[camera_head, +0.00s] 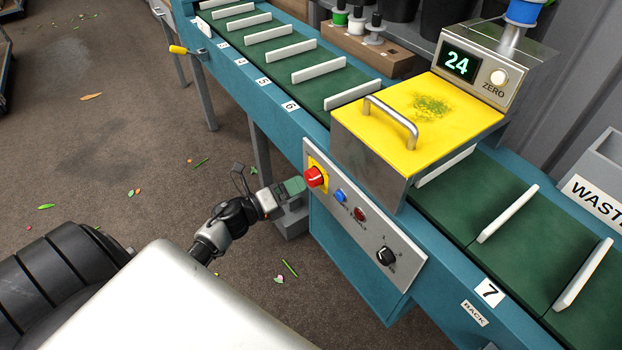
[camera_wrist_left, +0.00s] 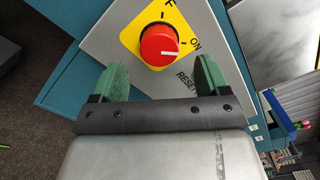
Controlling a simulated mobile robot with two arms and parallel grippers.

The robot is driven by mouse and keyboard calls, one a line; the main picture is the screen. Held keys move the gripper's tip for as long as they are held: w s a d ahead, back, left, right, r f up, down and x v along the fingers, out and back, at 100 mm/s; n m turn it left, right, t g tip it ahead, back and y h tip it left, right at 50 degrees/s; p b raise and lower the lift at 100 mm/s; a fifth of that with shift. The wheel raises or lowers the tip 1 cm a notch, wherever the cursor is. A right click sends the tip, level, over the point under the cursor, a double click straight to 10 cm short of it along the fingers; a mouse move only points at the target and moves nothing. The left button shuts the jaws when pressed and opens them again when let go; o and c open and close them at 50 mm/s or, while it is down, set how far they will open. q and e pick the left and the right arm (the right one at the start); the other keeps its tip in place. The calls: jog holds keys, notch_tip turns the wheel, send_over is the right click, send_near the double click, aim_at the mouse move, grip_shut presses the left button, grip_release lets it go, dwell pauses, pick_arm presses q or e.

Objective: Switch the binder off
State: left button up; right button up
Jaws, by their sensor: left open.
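The binder has a yellow lid (camera_head: 420,115) with a metal handle and stands over the green conveyor. On its grey control panel (camera_head: 340,215) is a red rotary knob (camera_head: 315,177) on a yellow plate. In the left wrist view the red knob (camera_wrist_left: 157,42) has a white pointer line facing right, near the ON mark (camera_wrist_left: 195,43). The other label is mostly cut off, with an "F" visible. My left gripper (camera_head: 292,187) is at the knob. Its green fingers (camera_wrist_left: 161,72) are open, one on each side just short of the knob, with nothing between them. My right gripper is not in view.
The panel also carries a blue button (camera_head: 340,196), a dark red button (camera_head: 360,214) and a black dial (camera_head: 386,256). A display (camera_head: 458,63) reads 24. A yellow-handled lever (camera_head: 178,50) sticks out farther left. A waste bin (camera_head: 600,185) stands at right.

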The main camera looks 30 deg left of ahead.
aim_at(309, 180)
pick_arm(q)
jog(key=x, duration=0.5)
jog(key=c, duration=0.9)
